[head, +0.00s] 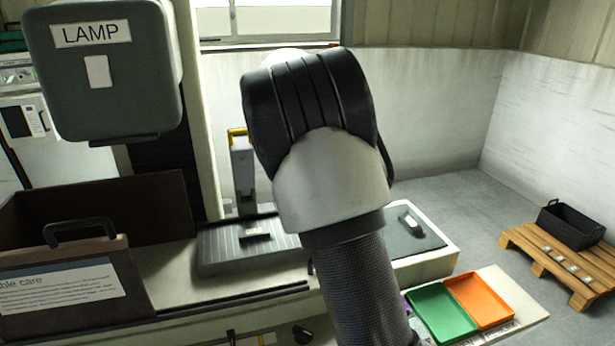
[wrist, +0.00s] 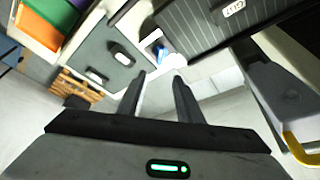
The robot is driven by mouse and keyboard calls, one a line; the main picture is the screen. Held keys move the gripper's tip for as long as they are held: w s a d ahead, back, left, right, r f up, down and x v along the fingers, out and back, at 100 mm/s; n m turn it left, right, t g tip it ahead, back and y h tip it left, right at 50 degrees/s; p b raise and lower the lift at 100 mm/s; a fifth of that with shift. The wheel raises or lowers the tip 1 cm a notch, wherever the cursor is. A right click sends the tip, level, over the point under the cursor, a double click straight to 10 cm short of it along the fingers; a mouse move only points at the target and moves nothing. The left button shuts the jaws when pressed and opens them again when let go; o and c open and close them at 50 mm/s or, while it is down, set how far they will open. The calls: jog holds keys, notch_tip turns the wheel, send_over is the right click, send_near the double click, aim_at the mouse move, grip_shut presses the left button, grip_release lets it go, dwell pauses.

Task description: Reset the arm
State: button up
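My arm rises through the middle of the head view and bends away from the camera, and its links hide my gripper there. In the wrist view my gripper (wrist: 159,78) shows two dark fingers, spread apart with nothing between them. Pale floor and wall show past the gap. The fingertips appear apart from the bench. A green light glows on the gripper's body.
A grey lamp housing (head: 100,70) hangs at left, above a brown open box (head: 60,275). A grey post with a yellow handle (head: 242,170) stands behind the ridged plate (head: 220,250). Green (head: 441,314) and orange trays (head: 480,301) and a wooden pallet (head: 535,262) are right.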

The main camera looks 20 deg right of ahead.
jog(key=s+a+r+n+t+y+p, duration=0.1)
jog(key=s+a+r+n+p, duration=0.1)
jog(key=s+r, duration=0.55)
jog(key=s+a+r+n+y+p, duration=0.15)
jog(key=s+r, duration=0.25)
jog(key=s, duration=0.6)
jog(key=s+a+n+p, duration=0.1)
jog(key=s+a+n, duration=0.1)
jog(key=s, duration=0.7)
jog(key=s+a+n+t+p, duration=0.1)
jog(key=s+a+n+p, duration=0.1)
jog(key=s, duration=0.8)
jog(key=shift+s+a+f+n+t+y, duration=0.15)
jog(key=shift+s+a+n+t+y, duration=0.25)
jog(key=shift+n, duration=0.45)
